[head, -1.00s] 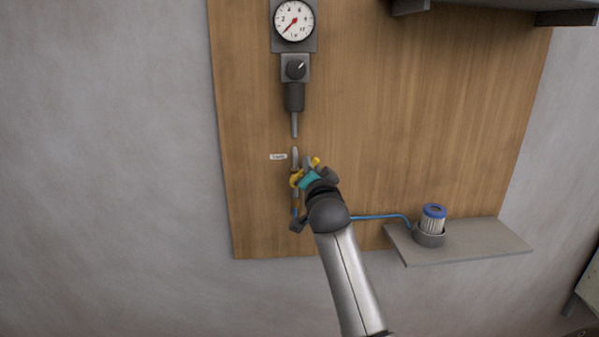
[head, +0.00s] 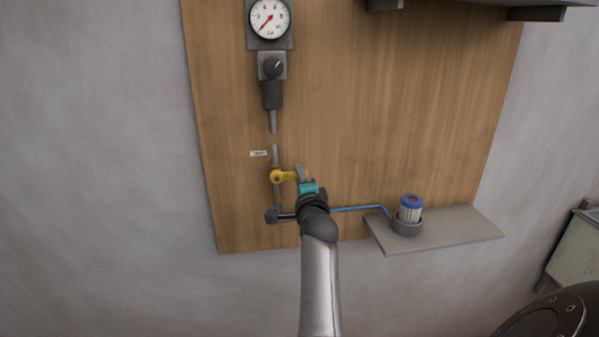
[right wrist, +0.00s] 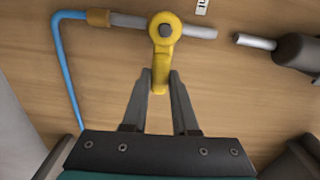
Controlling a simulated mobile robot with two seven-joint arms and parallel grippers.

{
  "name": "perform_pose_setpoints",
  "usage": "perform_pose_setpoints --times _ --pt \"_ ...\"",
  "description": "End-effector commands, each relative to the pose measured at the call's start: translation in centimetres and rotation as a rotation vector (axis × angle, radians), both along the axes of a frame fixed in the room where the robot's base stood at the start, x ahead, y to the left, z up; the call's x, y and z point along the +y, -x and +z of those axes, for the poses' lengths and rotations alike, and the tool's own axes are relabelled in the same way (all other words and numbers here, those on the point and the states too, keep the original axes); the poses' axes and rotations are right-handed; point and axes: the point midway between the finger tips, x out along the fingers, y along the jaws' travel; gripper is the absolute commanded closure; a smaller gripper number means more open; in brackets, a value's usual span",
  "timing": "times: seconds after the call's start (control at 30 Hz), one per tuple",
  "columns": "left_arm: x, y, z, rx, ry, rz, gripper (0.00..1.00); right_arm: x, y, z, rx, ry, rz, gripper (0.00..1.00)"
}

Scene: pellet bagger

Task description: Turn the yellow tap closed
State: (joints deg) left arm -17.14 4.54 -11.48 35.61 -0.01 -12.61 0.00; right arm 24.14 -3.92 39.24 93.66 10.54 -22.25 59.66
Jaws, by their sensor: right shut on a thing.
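The yellow tap (head: 277,177) sits on a vertical pipe on the wooden board in the head view. Its handle points right, roughly square to the pipe. In the right wrist view the yellow tap (right wrist: 163,28) shows at the top centre, its handle crosswise to the grey pipe. My right gripper (head: 301,174) is at the handle's outer end in the head view. In the right wrist view the right gripper (right wrist: 160,75) has one finger on each side of the handle's end and is shut on it. My left gripper is not in view.
A blue hose (head: 355,208) runs right to a blue-capped filter (head: 410,209) in a grey cup on a shelf (head: 455,230). The board right of the gripper is clear.

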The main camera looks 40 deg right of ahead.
Motion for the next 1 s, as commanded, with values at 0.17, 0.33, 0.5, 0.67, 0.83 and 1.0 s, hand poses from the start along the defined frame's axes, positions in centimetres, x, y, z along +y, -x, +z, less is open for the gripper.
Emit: perform_pose_setpoints --times 0.17,0.33,0.5,0.67,0.83,1.0 --pt "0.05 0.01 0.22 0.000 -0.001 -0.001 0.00 0.04 -0.01 -0.33 -0.022 -0.042 0.001 1.00" --pt "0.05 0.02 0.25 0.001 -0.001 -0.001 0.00 0.04 -0.01 -0.43 -0.031 -0.055 0.001 1.00" --pt "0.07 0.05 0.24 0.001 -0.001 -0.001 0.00 0.04 -0.01 -0.45 -0.033 -0.057 0.001 1.00" --pt "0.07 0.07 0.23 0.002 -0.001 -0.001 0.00 0.04 -0.01 -0.46 -0.033 -0.057 0.001 1.00" --pt "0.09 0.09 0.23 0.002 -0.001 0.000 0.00 0.03 -0.01 -0.45 -0.032 -0.056 0.001 0.56" --pt "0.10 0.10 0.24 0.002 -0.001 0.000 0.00 0.01 -0.01 -0.39 -0.032 -0.054 0.000 0.43"
